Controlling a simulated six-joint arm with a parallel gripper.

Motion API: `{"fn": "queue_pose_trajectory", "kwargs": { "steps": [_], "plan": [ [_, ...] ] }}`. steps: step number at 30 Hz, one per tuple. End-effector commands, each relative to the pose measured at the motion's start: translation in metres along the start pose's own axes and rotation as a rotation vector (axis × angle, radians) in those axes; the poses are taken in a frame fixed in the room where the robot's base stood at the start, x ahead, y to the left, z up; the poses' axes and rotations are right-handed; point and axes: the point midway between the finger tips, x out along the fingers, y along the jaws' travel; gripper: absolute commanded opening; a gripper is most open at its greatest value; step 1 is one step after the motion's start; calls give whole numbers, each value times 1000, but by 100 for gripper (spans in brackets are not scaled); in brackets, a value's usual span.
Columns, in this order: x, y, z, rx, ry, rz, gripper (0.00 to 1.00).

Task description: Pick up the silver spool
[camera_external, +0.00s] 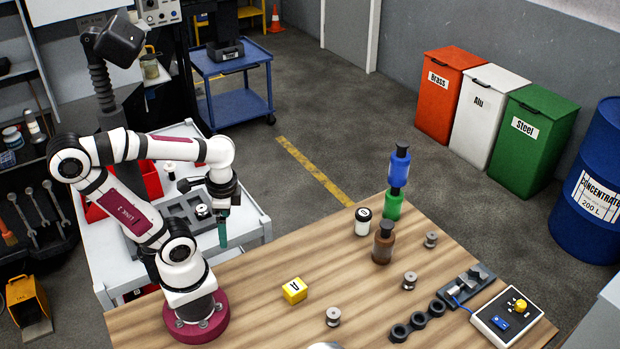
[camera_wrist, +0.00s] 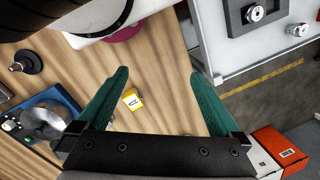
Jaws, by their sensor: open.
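Several small silver-grey spools are in view. On the wooden table (camera_external: 250,318) one spool (camera_external: 333,316) stands near the front, another (camera_external: 410,280) right of it, and a third (camera_external: 431,239) farther back. Another silver spool (camera_external: 203,211) sits in the dark tray on the white cart; a spool in a tray (camera_wrist: 255,13) also shows at the top of the wrist view. My gripper (camera_external: 222,230) hangs fingers down near the table's left edge, apart from the table spools. In the wrist view its green fingers (camera_wrist: 159,76) are spread with nothing held. Which spool is meant cannot be told.
A yellow block (camera_external: 294,290) lies on the table, also in the wrist view (camera_wrist: 133,99). A brown bottle (camera_external: 383,243), a white jar (camera_external: 363,221), stacked blue and green bottles (camera_external: 396,182), a black ring holder (camera_external: 418,322) and a control box (camera_external: 506,316) stand to the right.

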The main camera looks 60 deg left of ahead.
Motion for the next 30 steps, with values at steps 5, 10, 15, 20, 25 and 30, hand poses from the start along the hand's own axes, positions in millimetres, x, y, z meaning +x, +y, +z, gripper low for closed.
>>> {"fn": "queue_pose_trajectory", "kwargs": {
  "steps": [5,10,15,20,25,30],
  "plan": [
    [0,0,0,0,0,0,100],
    [0,0,0,0,0,0,91],
    [0,0,0,0,0,0,79],
    [0,0,-1,-6,1,1,79],
    [-6,7,-49,-399,33,50,79],
    [-5,45,-148,-1252,16,186,79]
  ]
}}
